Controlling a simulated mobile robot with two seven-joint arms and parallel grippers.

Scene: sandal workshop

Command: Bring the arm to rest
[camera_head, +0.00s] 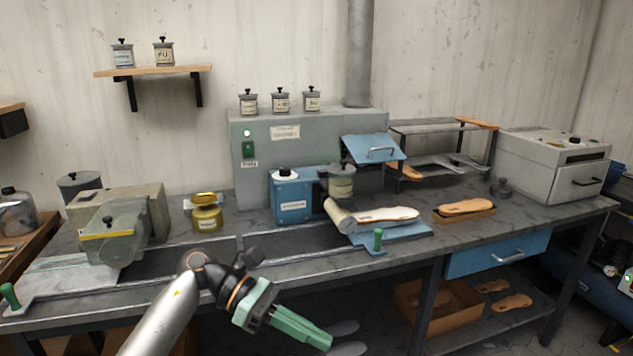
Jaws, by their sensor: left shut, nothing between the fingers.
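My left arm comes in from the bottom left, in front of the workbench (480,222). Its left gripper (322,342) has green fingers that point down and to the right. The fingers are shut with nothing between them. The gripper hangs in front of the bench's front edge, apart from the things on the bench. My right gripper is not in view.
On the bench stand a grey machine (300,150) with a blue unit (292,195), a yellow pot (207,215), a green-handled blue plate (400,234) with a sole (388,215), and a white box machine (545,165). A shelf below holds a cardboard box (440,318).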

